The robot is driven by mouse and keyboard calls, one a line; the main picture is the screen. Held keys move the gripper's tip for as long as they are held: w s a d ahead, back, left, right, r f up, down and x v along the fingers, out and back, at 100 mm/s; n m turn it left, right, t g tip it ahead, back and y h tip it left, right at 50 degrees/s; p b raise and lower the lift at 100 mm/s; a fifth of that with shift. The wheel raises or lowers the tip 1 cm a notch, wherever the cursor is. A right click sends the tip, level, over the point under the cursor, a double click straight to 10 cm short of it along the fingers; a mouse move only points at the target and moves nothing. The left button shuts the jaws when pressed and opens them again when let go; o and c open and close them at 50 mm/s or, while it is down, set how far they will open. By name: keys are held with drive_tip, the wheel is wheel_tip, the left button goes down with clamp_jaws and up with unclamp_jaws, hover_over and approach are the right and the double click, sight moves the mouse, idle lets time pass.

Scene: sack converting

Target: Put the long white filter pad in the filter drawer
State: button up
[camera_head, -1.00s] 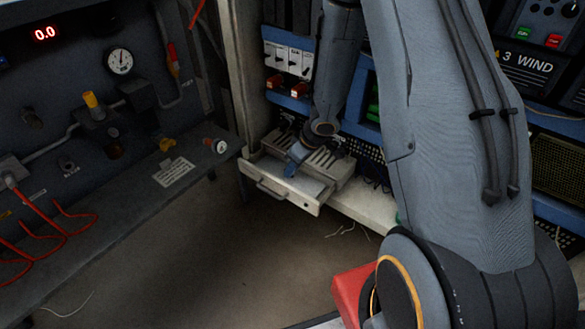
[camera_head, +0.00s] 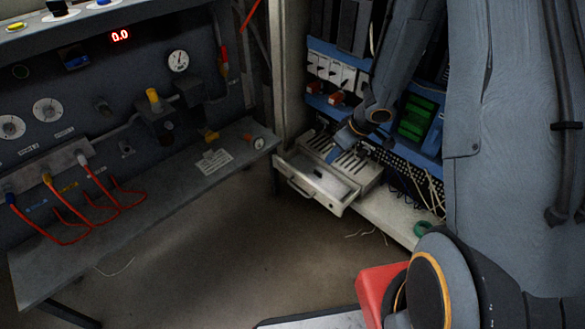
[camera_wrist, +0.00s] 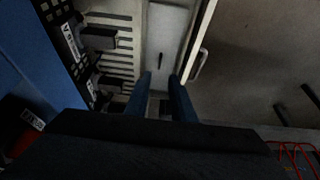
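The filter drawer (camera_head: 298,187) is pulled out below a slotted grey housing at the cabinet's base, with a bar handle on its white front. In the wrist view the drawer's pale inside (camera_wrist: 172,22) runs beside the slots, with a small dark mark on it. I cannot make out a separate long white filter pad; whether the pale surface is the pad or the drawer floor is unclear. My gripper (camera_wrist: 161,75) points down at this surface. Its two blue fingers stand apart with nothing visible between them. In the head view my gripper (camera_head: 342,142) is above the slotted housing, behind the drawer front.
A control bench (camera_head: 150,205) with red cables and gauges stands at left. A cabinet with white switches (camera_head: 330,69) and a blue-framed green display (camera_head: 415,117) rises behind the drawer. Loose wires hang at right. The floor (camera_head: 230,240) before the drawer is clear.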

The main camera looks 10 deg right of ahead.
drive_tip(key=s+a+r+m+t+h, duration=0.1)
drive_tip(key=s+a+r+h, duration=0.1)
drive_tip(key=a+r, duration=0.45)
drive_tip(key=s+a+r+h, duration=0.15)
drive_tip(key=a+r, duration=0.25)
drive_tip(key=r, duration=0.5)
drive_tip(key=s+a+r+g, duration=0.1)
drive_tip(key=s+a+r, duration=0.2)
drive_tip(key=s, duration=0.6)
drive_tip(key=s+a+r+g+y, duration=0.1)
drive_tip(key=s+a+r+g, duration=0.1)
drive_tip(key=s+a, duration=0.4)
drive_tip(key=s+a+r+g+y, duration=0.1)
drive_tip(key=s+a+r, duration=0.3)
drive_tip(key=s, duration=0.8)
drive_tip(key=shift+a+r+g, duration=0.15)
drive_tip(key=shift+a+g, duration=0.15)
drive_tip(key=shift+a, duration=0.1)
drive_tip(key=shift+y, duration=0.25)
